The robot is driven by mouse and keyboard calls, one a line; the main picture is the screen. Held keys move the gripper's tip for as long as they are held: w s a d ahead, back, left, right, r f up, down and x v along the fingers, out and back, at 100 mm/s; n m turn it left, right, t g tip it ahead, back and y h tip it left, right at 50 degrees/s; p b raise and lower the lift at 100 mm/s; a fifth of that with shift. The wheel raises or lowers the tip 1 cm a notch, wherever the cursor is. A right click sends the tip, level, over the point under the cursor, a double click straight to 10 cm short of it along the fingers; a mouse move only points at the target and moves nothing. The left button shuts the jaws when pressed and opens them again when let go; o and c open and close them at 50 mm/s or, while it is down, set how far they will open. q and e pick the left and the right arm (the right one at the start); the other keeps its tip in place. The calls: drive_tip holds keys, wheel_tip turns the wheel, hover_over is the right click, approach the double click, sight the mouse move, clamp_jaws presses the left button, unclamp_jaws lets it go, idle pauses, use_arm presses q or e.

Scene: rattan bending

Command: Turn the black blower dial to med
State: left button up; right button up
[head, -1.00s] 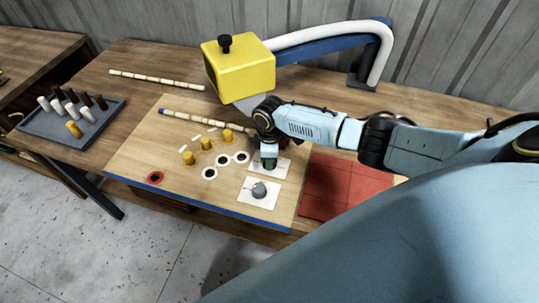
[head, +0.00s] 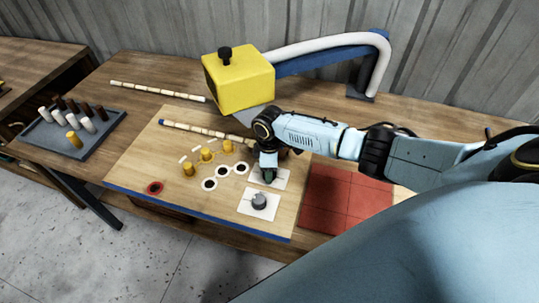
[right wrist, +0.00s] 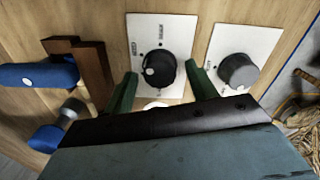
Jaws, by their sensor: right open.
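The black dial (right wrist: 160,70) sits on a white plate (right wrist: 178,28) with small dark marks too small to read. A white dot shows on the dial's left side in the right wrist view. My right gripper (right wrist: 163,78) is open, with one green finger on each side of the black dial; I cannot tell whether they touch it. In the head view my right gripper (head: 269,176) is low over that plate (head: 284,180) and hides most of the dial. My left gripper is not in view.
A grey dial (head: 259,201) on another white plate is close by; it also shows in the right wrist view (right wrist: 238,70). Yellow pegs (head: 206,154) and white rings (head: 209,184) stand left. A yellow box (head: 238,78) is behind, a red mat (head: 345,199) right.

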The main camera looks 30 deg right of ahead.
wheel_tip(320, 180, up, 13)
drive_tip(key=shift+p, duration=0.3)
drive_tip(key=shift+f, duration=0.1)
idle(0.4)
